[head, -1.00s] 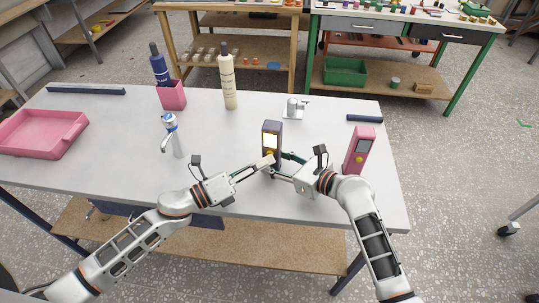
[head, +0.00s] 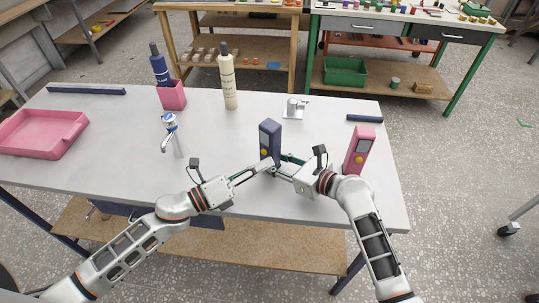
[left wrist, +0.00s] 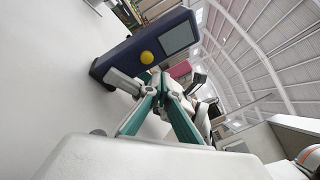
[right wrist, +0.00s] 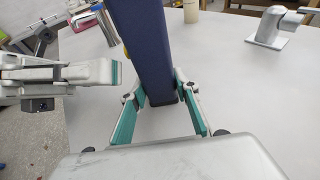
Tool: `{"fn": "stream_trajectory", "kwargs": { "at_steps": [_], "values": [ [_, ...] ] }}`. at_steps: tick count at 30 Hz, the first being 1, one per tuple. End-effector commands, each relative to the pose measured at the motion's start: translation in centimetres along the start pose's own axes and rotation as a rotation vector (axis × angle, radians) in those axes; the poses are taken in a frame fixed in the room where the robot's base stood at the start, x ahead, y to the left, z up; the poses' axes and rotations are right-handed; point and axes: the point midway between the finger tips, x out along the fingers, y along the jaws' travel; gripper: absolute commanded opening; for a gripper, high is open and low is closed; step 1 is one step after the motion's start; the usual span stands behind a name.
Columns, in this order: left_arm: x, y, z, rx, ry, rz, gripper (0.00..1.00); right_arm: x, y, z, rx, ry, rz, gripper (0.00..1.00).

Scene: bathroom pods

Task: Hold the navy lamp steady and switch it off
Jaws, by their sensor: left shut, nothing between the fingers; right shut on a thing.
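The navy lamp (head: 272,133) stands upright at the middle front of the white table. Its front panel is grey and unlit. In the left wrist view the lamp's panel (left wrist: 178,38) and yellow button (left wrist: 147,57) show clearly. My right gripper (head: 281,158) is shut on the lamp's lower part; the right wrist view shows a finger on either side of the navy body (right wrist: 148,45). My left gripper (head: 271,163) is shut and empty, close in front of the lamp's lower front. In the left wrist view its fingertips (left wrist: 163,77) are just below the button, seemingly apart from it.
A pink lamp-like device (head: 359,150) stands to the right, near my right arm. A silver tap-like fixture (head: 295,108) is behind. A chrome tap (head: 171,135), pink cup with navy bottle (head: 172,96), cream bottle (head: 227,80) and pink tray (head: 40,130) are to the left.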

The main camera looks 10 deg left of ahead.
Motion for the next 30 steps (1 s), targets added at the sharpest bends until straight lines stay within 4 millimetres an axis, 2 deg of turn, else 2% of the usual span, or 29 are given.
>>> {"fn": "stream_trajectory", "kwargs": {
  "at_steps": [7, 24, 30],
  "values": [
    [-0.3, -0.2, -0.3, -0.001, 0.001, 0.001, 0.00, 0.0, -0.1, 0.0, -0.001, 0.000, -0.002, 0.15],
    [-3.8, -2.7, -2.8, -0.002, 0.001, 0.000, 0.00, -0.1, -0.1, 0.0, 0.000, 0.000, -0.002, 0.15],
    [-4.2, -3.0, -3.1, 0.000, 0.001, 0.000, 0.00, -0.1, -0.1, 0.0, 0.000, 0.000, -0.002, 0.15]
  ]
}}
